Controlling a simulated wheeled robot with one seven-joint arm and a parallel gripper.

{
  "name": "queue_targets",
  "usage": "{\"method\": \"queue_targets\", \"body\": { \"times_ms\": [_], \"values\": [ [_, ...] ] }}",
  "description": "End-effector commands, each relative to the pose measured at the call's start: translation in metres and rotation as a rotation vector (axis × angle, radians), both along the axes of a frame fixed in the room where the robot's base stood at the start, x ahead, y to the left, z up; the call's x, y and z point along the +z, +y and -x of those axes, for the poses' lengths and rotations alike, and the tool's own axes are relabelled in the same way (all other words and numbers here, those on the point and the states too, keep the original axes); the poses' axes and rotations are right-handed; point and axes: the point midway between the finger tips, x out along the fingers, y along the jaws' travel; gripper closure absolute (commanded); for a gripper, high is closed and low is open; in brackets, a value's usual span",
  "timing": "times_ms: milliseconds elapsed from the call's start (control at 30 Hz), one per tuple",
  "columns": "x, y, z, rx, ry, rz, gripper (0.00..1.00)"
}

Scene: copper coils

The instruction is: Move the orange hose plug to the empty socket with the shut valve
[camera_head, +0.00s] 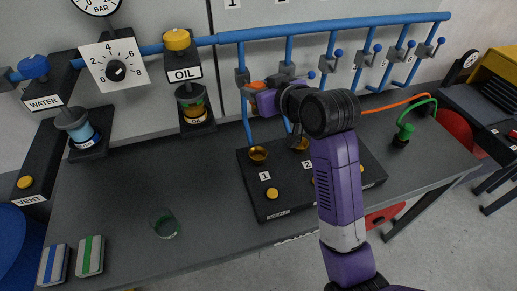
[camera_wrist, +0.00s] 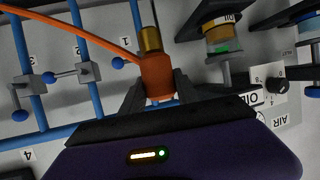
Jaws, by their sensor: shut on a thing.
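The orange hose plug (camera_wrist: 157,76) is between the fingers of my gripper (camera_wrist: 158,92), with its brass end (camera_wrist: 150,39) pointing up in the wrist view. In the head view my gripper (camera_head: 262,98) holds the plug (camera_head: 257,85) by the leftmost blue pipes, raised above the black socket block (camera_head: 258,202). Brass sockets 1 (camera_head: 258,154) and 2 (camera_head: 300,144) show empty; my arm hides others. The second valve (camera_head: 287,68) has its lever crosswise to its pipe. Levers farther right, such as on the third valve (camera_head: 327,63), point up.
An orange hose (camera_head: 395,105) runs right behind my arm. A green plug (camera_head: 404,132) with its hose stands at right. OIL (camera_head: 194,108) and WATER (camera_head: 78,128) units stand at left.

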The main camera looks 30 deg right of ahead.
Motion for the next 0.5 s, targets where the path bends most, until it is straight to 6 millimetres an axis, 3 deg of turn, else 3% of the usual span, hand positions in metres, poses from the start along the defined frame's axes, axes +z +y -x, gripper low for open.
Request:
{"method": "queue_targets", "body": {
  "times_ms": [200, 500],
  "values": [
    [-0.056, 0.000, 0.001, -0.001, 0.009, -0.001, 1.00],
    [-0.122, -0.001, 0.001, -0.002, 0.005, 0.000, 1.00]
  ]
}}
